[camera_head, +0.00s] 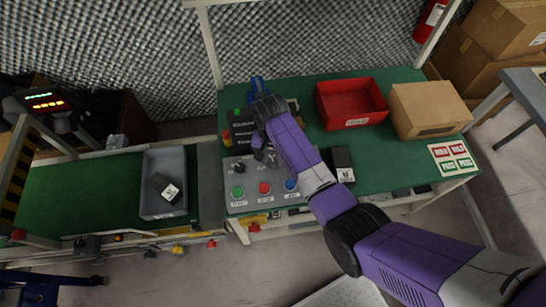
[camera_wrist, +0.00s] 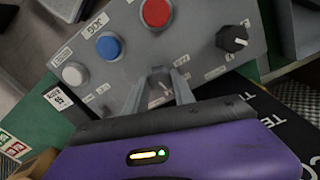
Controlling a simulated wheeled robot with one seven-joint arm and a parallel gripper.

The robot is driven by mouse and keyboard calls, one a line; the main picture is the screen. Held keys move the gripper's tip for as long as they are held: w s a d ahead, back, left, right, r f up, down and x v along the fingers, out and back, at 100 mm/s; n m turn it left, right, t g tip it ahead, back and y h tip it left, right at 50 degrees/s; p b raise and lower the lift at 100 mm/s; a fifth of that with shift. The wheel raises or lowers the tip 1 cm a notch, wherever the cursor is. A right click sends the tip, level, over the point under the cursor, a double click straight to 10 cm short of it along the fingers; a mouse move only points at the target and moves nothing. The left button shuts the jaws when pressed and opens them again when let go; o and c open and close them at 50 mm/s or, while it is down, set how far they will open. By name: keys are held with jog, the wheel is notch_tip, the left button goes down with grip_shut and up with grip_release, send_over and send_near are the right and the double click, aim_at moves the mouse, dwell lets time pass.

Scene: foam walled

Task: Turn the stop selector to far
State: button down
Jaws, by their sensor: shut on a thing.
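The grey control panel (camera_head: 251,174) lies at the front left of the green bench, with its buttons along the near edge. My gripper (camera_wrist: 160,82) reaches down over the panel and is shut on a small selector knob, taken as the stop selector. The fingers and their shadow hide most of that knob, so its pointer direction cannot be told. Small labels lie around it, too blurred to read. A second black knob (camera_wrist: 232,38) stands free to the right in the wrist view. In the head view my gripper (camera_head: 264,157) covers the middle of the panel.
Red (camera_wrist: 155,12), blue (camera_wrist: 108,45) and white (camera_wrist: 75,73) buttons stand close to the fingers. A red bin (camera_head: 351,103), a cardboard box (camera_head: 430,109) and a dark box (camera_head: 342,163) are on the bench. A grey tote (camera_head: 164,184) sits on the conveyor at left.

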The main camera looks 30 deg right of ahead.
jog(key=n+p, duration=0.2)
jog(key=n, duration=0.2)
jog(key=shift+r, duration=0.15)
jog(key=n+p, duration=0.1)
jog(key=n, duration=0.3)
jog(key=n+p, duration=0.1)
jog(key=n, duration=0.3)
jog(key=shift+n, duration=0.3)
jog(key=shift+n+t+p, duration=0.3)
jog(key=shift+n+p, duration=0.3)
jog(key=shift+n, duration=1.2)
jog(key=shift+a, duration=0.1)
jog(key=c, duration=1.1)
grip_release()
jog(key=shift+o, duration=0.2)
